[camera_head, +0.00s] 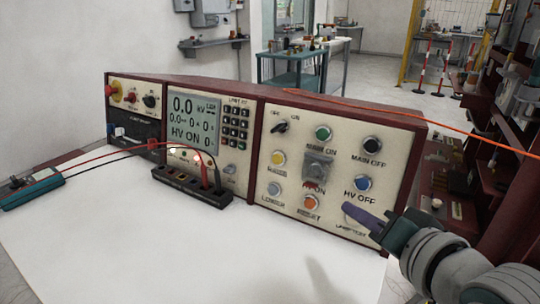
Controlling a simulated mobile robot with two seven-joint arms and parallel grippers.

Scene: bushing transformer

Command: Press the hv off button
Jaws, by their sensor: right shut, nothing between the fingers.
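The hv off button (363,183) is a round blue button on the right part of the console's cream panel (262,205), with the label "HV OFF" below it. My right gripper (348,208) comes in from the lower right, shut and empty. In the picture its tip is just below and left of the button, over the panel's lower right corner. I cannot tell whether the tip touches the panel. The display (193,118) reads "HV ON". My left gripper is not in view.
Close by are the black MAIN OFF button (372,145), the orange RESET button (311,202) and a covered switch (318,167). A black terminal block (190,189) with red and black leads stands before the console. The white tabletop (200,260) in front is mostly clear.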

